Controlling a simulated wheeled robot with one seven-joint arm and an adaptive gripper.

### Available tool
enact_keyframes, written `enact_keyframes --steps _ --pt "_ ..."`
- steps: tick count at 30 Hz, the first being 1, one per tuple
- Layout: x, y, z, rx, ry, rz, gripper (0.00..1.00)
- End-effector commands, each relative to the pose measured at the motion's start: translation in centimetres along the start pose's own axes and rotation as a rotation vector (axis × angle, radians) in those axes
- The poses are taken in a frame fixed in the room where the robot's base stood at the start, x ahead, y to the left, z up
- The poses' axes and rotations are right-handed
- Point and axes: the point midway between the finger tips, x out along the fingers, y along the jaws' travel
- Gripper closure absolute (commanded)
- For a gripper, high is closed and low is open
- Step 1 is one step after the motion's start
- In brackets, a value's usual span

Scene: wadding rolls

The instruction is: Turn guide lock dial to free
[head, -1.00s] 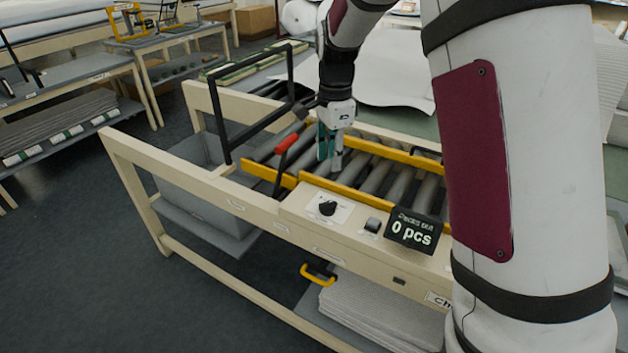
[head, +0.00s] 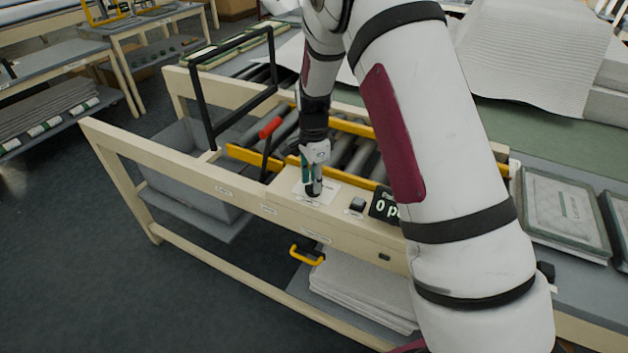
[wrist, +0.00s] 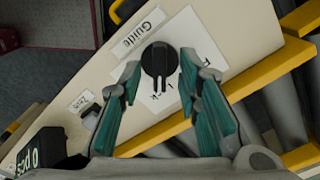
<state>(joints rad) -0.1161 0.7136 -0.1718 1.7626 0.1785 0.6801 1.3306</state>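The guide lock dial (wrist: 160,62) is a round black knob with a raised grip bar on a white printed plate (wrist: 203,40). A label reading "Guide" (wrist: 135,32) lies beside it. In the wrist view my gripper (wrist: 158,80) is open, with one green-padded finger on either side of the dial and gaps showing. I cannot tell from this view how far it is above the dial. In the head view my gripper (head: 313,188) points down over the plate and mostly hides the dial. Part of the plate's lettering is hidden by the finger.
A button (head: 357,204) and a black counter display (head: 384,206) stand right of the dial. A lever with a red grip (head: 270,128) and yellow guide rails (head: 255,157) stand close behind and left. Rollers lie beyond. A yellow handle (head: 306,255) juts out below.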

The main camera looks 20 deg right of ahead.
Motion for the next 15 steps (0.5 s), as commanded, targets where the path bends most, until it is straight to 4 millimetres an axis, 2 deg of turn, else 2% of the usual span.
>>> enact_keyframes --steps 4,11,12,15 --pt "0.69 0.04 0.04 -0.001 -0.001 0.001 0.69" --pt "0.75 0.00 0.03 -0.001 0.000 0.000 0.69" --pt "0.75 0.00 0.03 -0.001 0.000 0.000 0.71" --pt "0.74 0.01 0.03 -0.001 0.000 0.000 0.94"
